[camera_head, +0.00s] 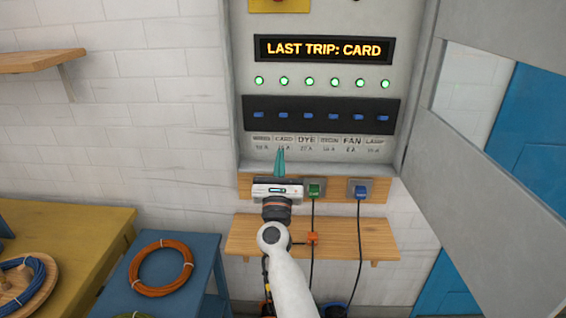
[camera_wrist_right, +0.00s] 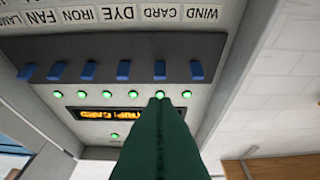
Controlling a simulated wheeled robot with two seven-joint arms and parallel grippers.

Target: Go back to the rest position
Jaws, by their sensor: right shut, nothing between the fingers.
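My right gripper (camera_head: 280,163) is in front of the lower part of a grey breaker panel (camera_head: 237,105), just below the labels "CARD" and "DYE" in the head view. Its green fingers are together with nothing between them. In the right wrist view the shut fingers (camera_wrist_right: 160,104) point up toward the panel's row of blue switches (camera_wrist_right: 124,71) and green lights. The fingers appear apart from the switches. My right arm comes up from the bottom of the head view. My left gripper is not in view.
The panel's display (camera_head: 323,50) reads "LAST TRIP: CARD". Its grey door (camera_head: 490,130) stands open at the right. Below are a green plug (camera_head: 314,190), a blue plug (camera_head: 361,190) and a wooden shelf (camera_head: 370,240). A blue table (camera_head: 205,255) holds an orange coil (camera_head: 161,287).

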